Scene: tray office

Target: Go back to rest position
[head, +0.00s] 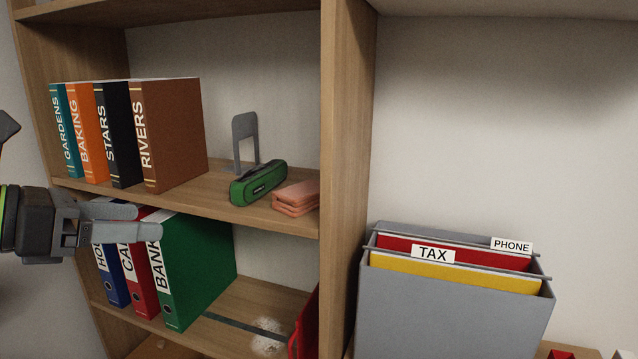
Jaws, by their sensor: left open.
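My left gripper (148,221) comes in from the left edge in the head view. It is open, with nothing between its fingers. It hangs in front of the shelf, overlapping the tops of the lower binders in the picture. I cannot tell whether it touches them. Behind it are a blue binder (115,277), a red binder (138,278) and a green binder (200,265) marked BANK, all upright. The gripper hides part of their labels. My right gripper is not in view.
A wooden upright (345,150) divides the unit. A grey file box (450,315) with TAX and PHONE folders stands right.

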